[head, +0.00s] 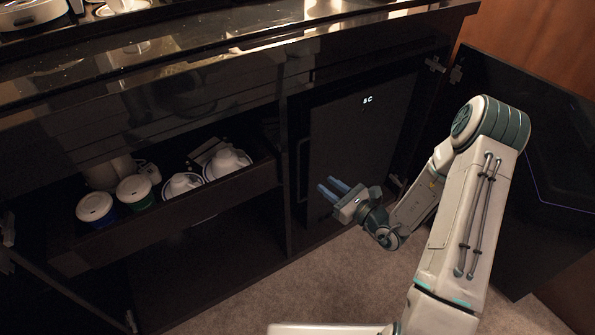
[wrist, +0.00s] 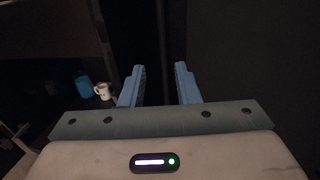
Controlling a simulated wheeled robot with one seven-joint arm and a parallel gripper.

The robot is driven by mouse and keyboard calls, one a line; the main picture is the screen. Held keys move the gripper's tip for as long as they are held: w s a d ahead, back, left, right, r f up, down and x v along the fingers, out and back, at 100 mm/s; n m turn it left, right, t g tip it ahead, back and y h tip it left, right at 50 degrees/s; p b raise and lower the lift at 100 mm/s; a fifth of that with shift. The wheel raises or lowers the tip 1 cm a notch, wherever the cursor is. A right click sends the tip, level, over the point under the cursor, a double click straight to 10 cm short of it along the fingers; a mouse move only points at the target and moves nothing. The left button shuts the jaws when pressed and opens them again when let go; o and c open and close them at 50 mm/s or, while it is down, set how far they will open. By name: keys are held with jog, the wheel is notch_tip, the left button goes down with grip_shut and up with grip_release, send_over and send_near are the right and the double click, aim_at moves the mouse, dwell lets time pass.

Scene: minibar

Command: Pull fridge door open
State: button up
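The fridge door (head: 360,130) is a dark panel inside the cabinet on the right, with a small lit display near its top. It looks shut. A dark upright handle (head: 304,168) runs along its left side. My gripper (head: 332,188) is in front of the lower left part of the door, to the right of the handle in the head view. In the wrist view my gripper (wrist: 160,85) is open, with nothing between its two blue fingers. A dark upright bar, which looks like the handle (wrist: 162,45), stands ahead between the fingers. I cannot tell the distance to it.
An outer cabinet door (head: 500,150) stands open at the right. A pulled-out drawer (head: 180,215) at the left holds lidded cups and white crockery. A dark counter (head: 200,50) runs above. Carpet (head: 330,275) is clear in front of the fridge.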

jog(key=b+x, duration=0.3)
jog(key=x, duration=1)
jog(key=shift+w+f+b, duration=0.2)
jog(key=shift+w+b, duration=0.2)
jog(key=shift+w, duration=0.05)
jog(key=shift+a, duration=0.15)
grip_shut()
